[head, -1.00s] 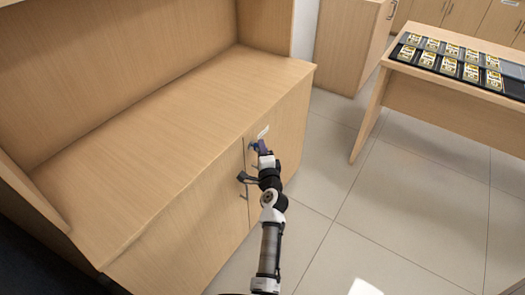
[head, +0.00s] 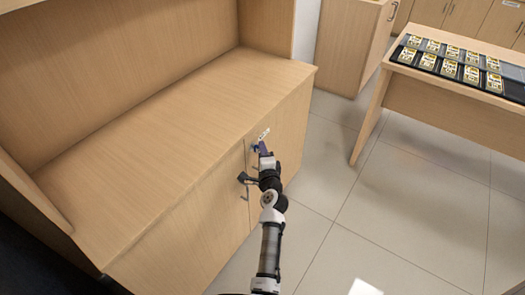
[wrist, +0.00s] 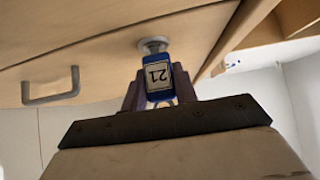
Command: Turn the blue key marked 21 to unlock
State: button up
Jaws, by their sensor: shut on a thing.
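The blue key (wrist: 158,75) shows in the wrist view with a white label reading 21, upside down in the picture. Its far end meets a round metal lock (wrist: 154,44) in the wooden cabinet door (wrist: 95,65). My gripper (wrist: 160,93) is shut on the key, with one finger on each side of it. In the head view my gripper (head: 260,150) is at the upper part of the cabinet front, just below the top edge. The key and lock are too small to make out clearly there.
A metal bar handle (wrist: 52,91) is left of the lock in the wrist view. The wooden cabinet top (head: 170,120) is bare. A desk (head: 425,95) with dark trays of yellow-and-white packs stands at the right. Tiled floor (head: 350,220) between is clear.

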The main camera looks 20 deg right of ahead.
jog(key=shift+a+r+m+g+y+p, duration=0.15)
jog(key=shift+m+g+y+p, duration=0.6)
jog(key=shift+p, duration=4.6)
jog(key=shift+m+g+p, duration=1.05)
jog(key=shift+g+p, duration=0.3)
jog(key=shift+p, duration=2.6)
jog(key=shift+m+g+y, duration=0.5)
jog(key=shift+g+y, duration=0.05)
jog(key=shift+g, duration=0.05)
